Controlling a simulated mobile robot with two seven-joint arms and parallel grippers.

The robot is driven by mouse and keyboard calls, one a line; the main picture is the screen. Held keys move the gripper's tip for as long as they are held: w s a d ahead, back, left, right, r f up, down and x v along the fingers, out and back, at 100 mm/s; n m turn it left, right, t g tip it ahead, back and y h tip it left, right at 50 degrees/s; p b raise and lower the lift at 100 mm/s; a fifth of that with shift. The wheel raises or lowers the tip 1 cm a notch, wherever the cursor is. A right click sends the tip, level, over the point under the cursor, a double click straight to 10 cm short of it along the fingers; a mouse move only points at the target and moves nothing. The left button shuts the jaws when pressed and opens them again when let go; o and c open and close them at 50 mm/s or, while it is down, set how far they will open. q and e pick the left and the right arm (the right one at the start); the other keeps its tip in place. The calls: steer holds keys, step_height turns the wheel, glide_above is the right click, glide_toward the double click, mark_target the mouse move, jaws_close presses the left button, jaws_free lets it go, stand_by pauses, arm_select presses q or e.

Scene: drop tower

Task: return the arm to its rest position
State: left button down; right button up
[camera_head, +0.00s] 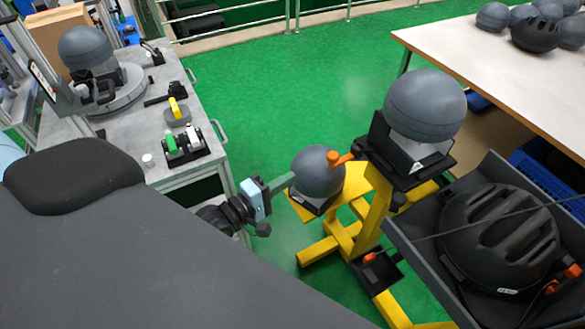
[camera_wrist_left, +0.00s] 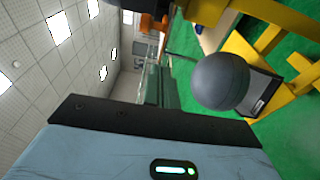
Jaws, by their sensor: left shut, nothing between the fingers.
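My left gripper (camera_head: 284,182) is in the middle of the head view, with a light blue body and grey-green fingers pointing right. The fingers are shut with nothing between them. In the left wrist view the shut fingers (camera_wrist_left: 165,88) stand over the light blue body. The fingertips appear close to a grey ball (camera_head: 318,170) on the yellow stand (camera_head: 372,215); I cannot tell whether they touch it. The ball also shows in the left wrist view (camera_wrist_left: 220,81), to the right of the fingers. My right gripper does not show.
A larger grey headform (camera_head: 426,104) tops the stand, with an orange knob (camera_head: 341,158) beside it. A black helmet (camera_head: 498,235) lies in a dark tray (camera_head: 415,228) at right. A grey workbench (camera_head: 135,125) is at left. A white table (camera_head: 480,75) is at upper right. Green floor lies between them.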

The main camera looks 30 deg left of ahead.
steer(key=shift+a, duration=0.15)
arm_select(q)
steer(key=s+d+f+m+g+y+p, duration=0.1)
steer(key=s+d+f+m+g, duration=0.1)
steer(key=s+f+m, duration=0.3)
steer(key=s+d+f+m+g+y+p, duration=0.1)
steer(key=s+f+m, duration=0.4)
steer(key=s, duration=0.8)
steer(key=s+d+f+m+g+y+p, duration=0.1)
steer(key=s+d+f+m+g+y, duration=0.1)
steer(key=s+f+m+g, duration=0.3)
steer(key=s+m, duration=0.1)
steer(key=s, duration=0.3)
steer(key=shift+s+d, duration=0.35)
steer(key=shift+d, duration=0.05)
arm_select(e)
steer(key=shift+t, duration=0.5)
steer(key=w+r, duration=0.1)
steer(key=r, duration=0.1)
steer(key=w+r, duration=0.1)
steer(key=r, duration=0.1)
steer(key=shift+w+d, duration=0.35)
